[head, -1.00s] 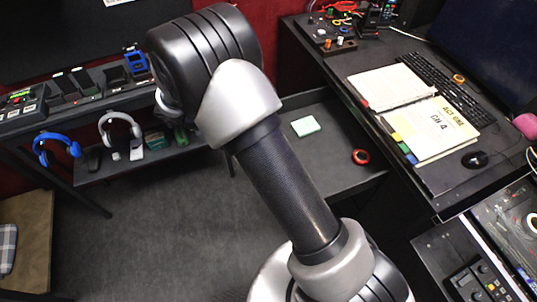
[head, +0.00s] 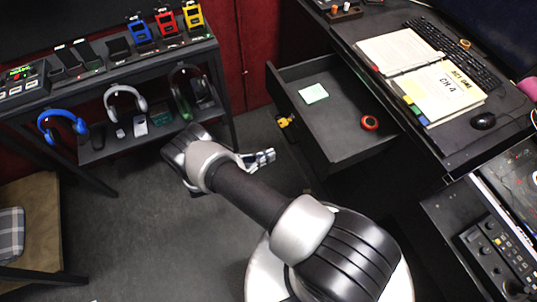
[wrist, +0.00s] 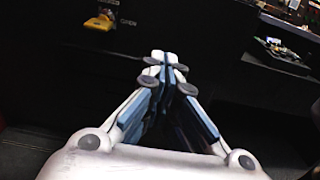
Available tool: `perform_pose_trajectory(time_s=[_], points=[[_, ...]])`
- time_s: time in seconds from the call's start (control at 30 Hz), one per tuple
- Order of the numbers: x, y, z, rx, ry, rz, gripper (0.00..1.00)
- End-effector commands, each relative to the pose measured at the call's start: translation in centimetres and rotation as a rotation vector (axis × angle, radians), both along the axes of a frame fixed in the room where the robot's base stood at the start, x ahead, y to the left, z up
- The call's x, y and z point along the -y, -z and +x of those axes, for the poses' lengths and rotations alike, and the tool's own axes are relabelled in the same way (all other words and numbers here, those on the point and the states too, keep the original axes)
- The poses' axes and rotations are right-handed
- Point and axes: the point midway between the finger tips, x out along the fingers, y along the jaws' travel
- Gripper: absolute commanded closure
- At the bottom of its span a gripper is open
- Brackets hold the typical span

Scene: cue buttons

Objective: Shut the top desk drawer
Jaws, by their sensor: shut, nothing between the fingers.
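The top desk drawer (head: 345,145) is pulled out from the dark desk in the head view. A pale green note pad (head: 313,93) and a red ring-shaped item (head: 369,123) lie inside it. A yellow piece (head: 286,121) shows at its front panel. My gripper (head: 270,156) is low, to the left of the drawer front and apart from it in the picture. In the wrist view my gripper (wrist: 165,62) has its fingertips together and empty, pointing toward a dark panel with a yellow piece (wrist: 105,18) at the upper left.
On the desk lie an open notebook (head: 400,50), a keyboard (head: 455,52) and a mouse (head: 483,121). A shelf unit (head: 140,152) with headphones stands at the left. A wooden seat (head: 35,225) is at lower left. Bare floor (head: 130,240) lies between.

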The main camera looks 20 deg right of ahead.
Motion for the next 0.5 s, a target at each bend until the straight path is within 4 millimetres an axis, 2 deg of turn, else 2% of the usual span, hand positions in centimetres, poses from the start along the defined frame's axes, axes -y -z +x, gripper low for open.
perform_pose_trajectory(time_s=[0.1,0.3,0.5], points=[[2.8,0.0,0.0,-0.002,0.005,0.000,1.00],[7.0,0.0,0.2,0.000,0.005,0.001,1.00],[9.9,0.1,0.2,0.000,0.003,0.001,1.00]])
